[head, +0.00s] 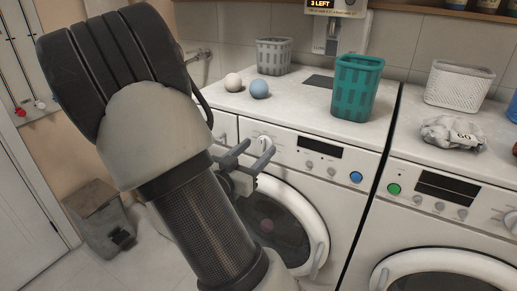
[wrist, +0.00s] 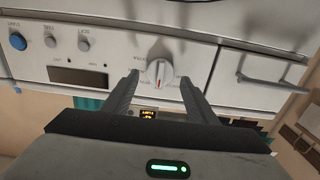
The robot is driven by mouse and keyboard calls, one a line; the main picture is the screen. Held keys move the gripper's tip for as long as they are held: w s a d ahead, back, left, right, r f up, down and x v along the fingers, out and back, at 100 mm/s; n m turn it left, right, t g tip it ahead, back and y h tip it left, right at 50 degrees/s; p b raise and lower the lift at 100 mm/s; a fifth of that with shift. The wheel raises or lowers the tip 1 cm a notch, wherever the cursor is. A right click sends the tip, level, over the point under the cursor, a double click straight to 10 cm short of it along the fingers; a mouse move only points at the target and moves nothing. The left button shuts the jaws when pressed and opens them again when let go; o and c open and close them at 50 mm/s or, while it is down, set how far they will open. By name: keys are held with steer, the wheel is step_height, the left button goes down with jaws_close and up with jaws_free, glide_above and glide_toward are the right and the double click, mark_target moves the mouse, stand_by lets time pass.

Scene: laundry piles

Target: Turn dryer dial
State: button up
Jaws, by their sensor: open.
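In the wrist view, a round white dial (wrist: 160,72) with a red mark sits on the control panel of a white front-loading machine (wrist: 110,42). My gripper (wrist: 161,78) is open, with one finger on each side of the dial. I cannot tell whether the fingers touch it. In the head view, my gripper (head: 250,153) is at the left part of the left machine's panel (head: 335,168), where it partly hides the dial. No label shows whether this machine is the dryer.
A second machine (head: 450,225) with a green button stands close on the right. A grey bin (head: 100,220) stands at left.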

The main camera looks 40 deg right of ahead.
steer(key=shift+x, duration=0.9)
steer(key=shift+c, duration=0.4)
steer(key=c, duration=0.9)
